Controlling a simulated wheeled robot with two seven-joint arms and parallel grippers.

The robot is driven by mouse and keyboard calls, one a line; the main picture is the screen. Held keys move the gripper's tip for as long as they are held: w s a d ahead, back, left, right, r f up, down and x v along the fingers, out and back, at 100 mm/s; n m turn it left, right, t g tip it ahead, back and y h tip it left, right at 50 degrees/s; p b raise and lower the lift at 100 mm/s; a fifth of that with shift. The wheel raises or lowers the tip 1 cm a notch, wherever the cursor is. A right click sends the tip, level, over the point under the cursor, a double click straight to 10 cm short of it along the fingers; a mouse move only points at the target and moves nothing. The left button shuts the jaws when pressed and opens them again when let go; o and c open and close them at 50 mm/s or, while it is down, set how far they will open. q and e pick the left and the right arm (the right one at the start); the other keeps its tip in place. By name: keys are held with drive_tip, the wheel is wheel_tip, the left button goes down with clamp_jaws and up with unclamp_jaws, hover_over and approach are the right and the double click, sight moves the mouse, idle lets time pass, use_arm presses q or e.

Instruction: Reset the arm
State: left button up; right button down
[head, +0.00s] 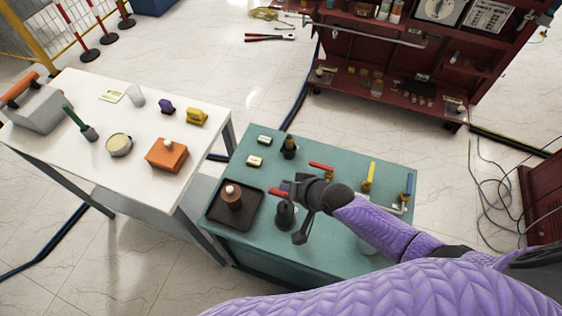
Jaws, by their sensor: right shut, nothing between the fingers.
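My right arm, in a purple sleeve, comes in from the lower right. My right gripper (300,236) is over the teal table (235,238), shut and empty. A dark bushing-like part (284,215) stands just left of it, partly covered by the gripper; I cannot tell whether they touch. A brown bushing (232,197) with a pale top stands on a black tray (213,213) at the table's left. Another dark bushing (289,148) stands near the back edge. My left gripper is not in view.
The teal table also holds red-handled (321,167), yellow-handled (369,176) and blue-handled (408,188) items. A white table (85,110) at left carries an orange block (167,155) and several small items. A dark red shelf (345,62) stands behind, with floor between.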

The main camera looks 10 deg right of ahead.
drive_tip(key=s+a+r+n+g, duration=0.2)
drive_tip(key=s+a+r+n, duration=0.2)
drive_tip(key=s, duration=0.4)
drive_tip(key=s+d+r+g+h, duration=0.2)
drive_tip(key=s+d+r+h, duration=0.3)
drive_tip(key=s+d+r, duration=0.3)
drive_tip(key=s+f+g+b, duration=0.3)
drive_tip(key=f+b, duration=1.5)
drive_tip(key=f, duration=2)
drive_tip(key=s+d+f+b, duration=0.1)
drive_tip(key=s+f+b, duration=0.5)
drive_tip(key=f, duration=0.5)
drive_tip(key=s+d+f+n+b, duration=0.1)
drive_tip(key=s+d+f+b, duration=0.1)
drive_tip(key=s+f+b, duration=0.4)
wheel_tip(320, 180, down, 5)
drive_tip(key=shift+s+d+f, duration=0.1)
drive_tip(key=shift+s+d, duration=0.1)
drive_tip(key=shift+s, duration=0.85)
